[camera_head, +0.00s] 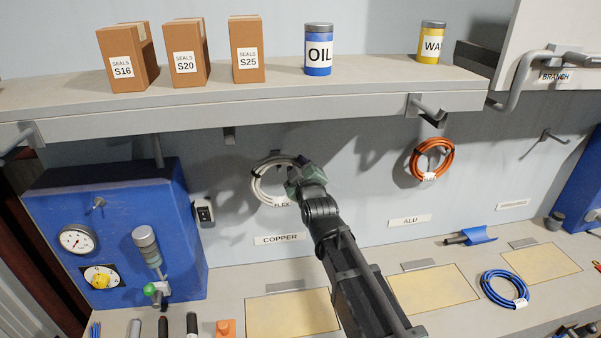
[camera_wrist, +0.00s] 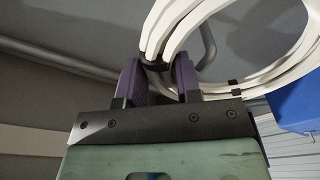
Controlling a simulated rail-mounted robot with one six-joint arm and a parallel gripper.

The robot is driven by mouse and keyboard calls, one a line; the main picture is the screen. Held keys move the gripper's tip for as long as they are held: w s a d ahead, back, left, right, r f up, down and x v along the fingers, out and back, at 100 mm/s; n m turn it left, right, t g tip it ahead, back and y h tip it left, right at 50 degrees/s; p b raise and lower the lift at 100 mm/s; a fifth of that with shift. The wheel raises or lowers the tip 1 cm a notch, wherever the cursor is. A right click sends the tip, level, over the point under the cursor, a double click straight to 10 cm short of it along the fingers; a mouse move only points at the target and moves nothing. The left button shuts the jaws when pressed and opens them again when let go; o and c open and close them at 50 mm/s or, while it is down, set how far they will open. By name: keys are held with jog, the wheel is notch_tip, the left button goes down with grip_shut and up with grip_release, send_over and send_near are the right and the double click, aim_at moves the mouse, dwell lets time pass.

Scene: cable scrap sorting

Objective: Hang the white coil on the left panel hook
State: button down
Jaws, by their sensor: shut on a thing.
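The white coil (camera_head: 257,184), with black ties and a "FLEX" tag, is upright in front of the back panel above the "COPPER" label (camera_head: 279,239). My gripper (camera_head: 290,176) is shut on its right side. In the wrist view the white strands (camera_wrist: 174,22) pass between the two purple fingers (camera_wrist: 157,78), beside a black tie. A grey bent rod (camera_wrist: 208,42), which looks like a hook, shows by the coil's opening there. I cannot tell whether the coil rests on it. In the head view the hook above "COPPER" cannot be made out behind the coil and gripper.
An orange coil (camera_head: 431,160) hangs above the "ALU" label (camera_head: 410,220). A shelf (camera_head: 260,112) with boxes and cans overhangs the panel. A blue gauge box (camera_head: 130,215) stands at left. A blue coil (camera_head: 505,289) lies on the bench (camera_head: 230,290).

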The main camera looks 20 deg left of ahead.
jog(key=w+a+f+b, duration=0.2)
jog(key=w+a, duration=0.2)
jog(key=w, duration=0.3)
jog(key=shift+f+b, duration=0.3)
jog(key=shift+f, duration=0.05)
dwell(0.6)
jog(key=c, duration=0.7)
grip_release()
jog(key=shift+c, duration=0.2)
jog(key=shift+d, duration=0.1)
jog(key=r+v, duration=0.1)
jog(key=v, duration=0.9)
jog(key=shift+s+d+f+b, duration=0.2)
jog(key=shift+s+f+b, duration=0.1)
jog(key=shift+f+b, duration=0.2)
